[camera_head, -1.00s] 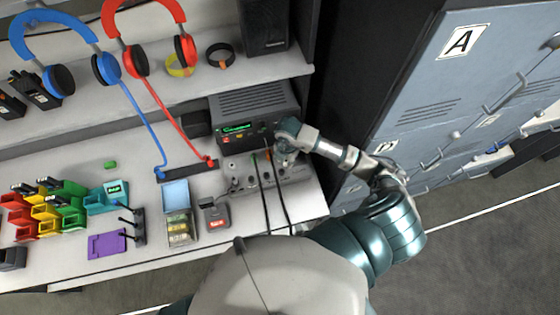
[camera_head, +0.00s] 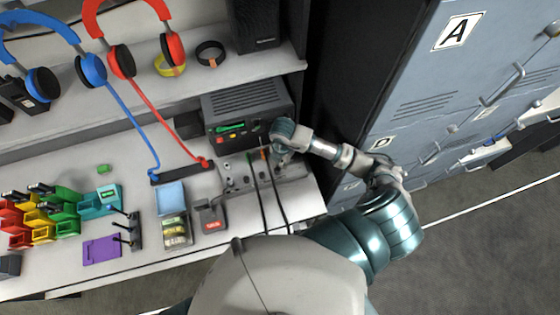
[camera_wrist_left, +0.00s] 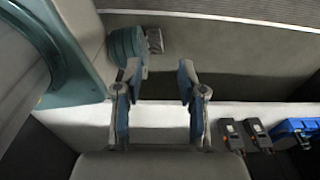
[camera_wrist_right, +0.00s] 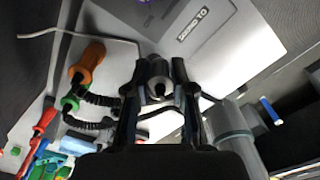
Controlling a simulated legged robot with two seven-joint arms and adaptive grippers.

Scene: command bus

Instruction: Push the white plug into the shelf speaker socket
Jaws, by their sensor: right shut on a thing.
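My right gripper (camera_head: 282,160) is over the jack panel (camera_head: 235,175) in front of the radio. In the right wrist view its fingers (camera_wrist_right: 157,82) are shut on a grey cylindrical piece (camera_wrist_right: 157,70). I cannot tell whether this is the white plug. An orange plug (camera_wrist_right: 88,60) and a green plug (camera_wrist_right: 70,103) with black coiled cables are left of the fingers. My left gripper (camera_wrist_left: 158,95) is open and empty. A dark speaker (camera_head: 254,22) stands on the upper shelf. I cannot make out its socket.
The radio (camera_head: 245,115) stands behind the panel, with black cables (camera_head: 262,190) hanging forward. Blue headphones (camera_head: 50,50) and red headphones (camera_head: 135,40) are at the left. Coloured bins (camera_head: 45,215) are on the counter. Grey lockers (camera_head: 430,100) stand at the right.

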